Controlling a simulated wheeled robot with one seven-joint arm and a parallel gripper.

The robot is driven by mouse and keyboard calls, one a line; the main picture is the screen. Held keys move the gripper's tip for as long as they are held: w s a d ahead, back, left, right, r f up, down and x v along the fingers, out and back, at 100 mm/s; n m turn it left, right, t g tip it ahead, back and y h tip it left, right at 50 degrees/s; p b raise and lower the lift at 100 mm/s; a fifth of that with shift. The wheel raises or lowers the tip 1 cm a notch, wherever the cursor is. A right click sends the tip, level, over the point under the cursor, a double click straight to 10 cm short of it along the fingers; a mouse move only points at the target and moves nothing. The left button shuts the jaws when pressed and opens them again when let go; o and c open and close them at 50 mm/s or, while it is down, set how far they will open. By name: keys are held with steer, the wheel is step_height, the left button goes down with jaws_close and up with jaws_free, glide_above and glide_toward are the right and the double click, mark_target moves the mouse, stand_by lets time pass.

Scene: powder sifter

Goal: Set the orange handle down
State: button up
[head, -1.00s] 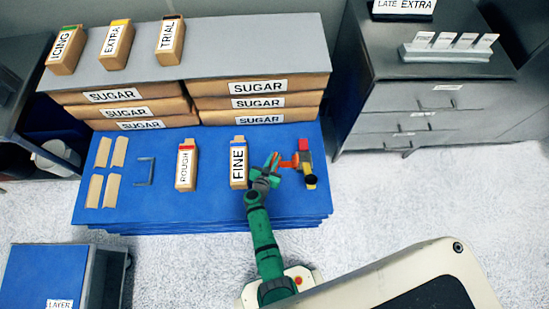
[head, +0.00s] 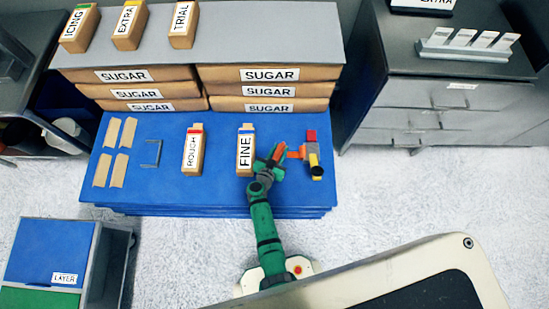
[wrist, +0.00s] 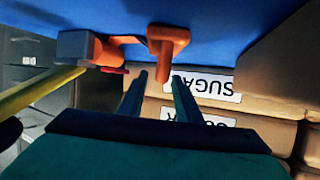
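The orange handle (head: 280,150) is at my gripper's fingertips on the blue table, right of the bottle labelled FINE. In the wrist view the T-shaped handle (wrist: 167,48) shows just beyond and between the two fingers, with slim gaps on both sides. My gripper (head: 273,160) looks open around it, and its fingers in the wrist view (wrist: 160,88) stand apart. Whether the handle touches the blue surface is hard to tell. A small device with red, yellow, grey and black parts (head: 313,155) and an orange arm stands right beside the handle.
The FINE bottle (head: 245,150) stands close left of my gripper, and the ROUGH bottle (head: 192,155) further left. Stacked SUGAR bags (head: 268,90) are behind. Tan strips and a grey bracket (head: 152,153) lie at the left. The blue table's (head: 215,195) front strip is clear.

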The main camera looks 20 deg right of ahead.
steer(key=s+a+r+n+y, duration=0.2)
steer(key=s+a+r, duration=0.15)
steer(key=s, duration=0.45)
steer(key=s+a+r+n+y, duration=0.1)
steer(key=s+a+r+y, duration=0.1)
steer(key=s+a, duration=0.5)
steer(key=s+a+r+n+y, duration=0.2)
steer(key=s+r, duration=0.1)
steer(key=s, duration=0.7)
steer(key=s+a+r+n+t+y, duration=0.1)
steer(key=s+r, duration=0.3)
steer(key=r, duration=1)
steer(key=s+a+r+n+t+y, duration=0.1)
steer(key=s+r+t, duration=0.2)
steer(key=r, duration=1)
steer(key=shift+s+a+r+n+t, duration=0.4)
steer(key=shift+s, duration=0.6)
steer(key=shift+w, duration=0.1)
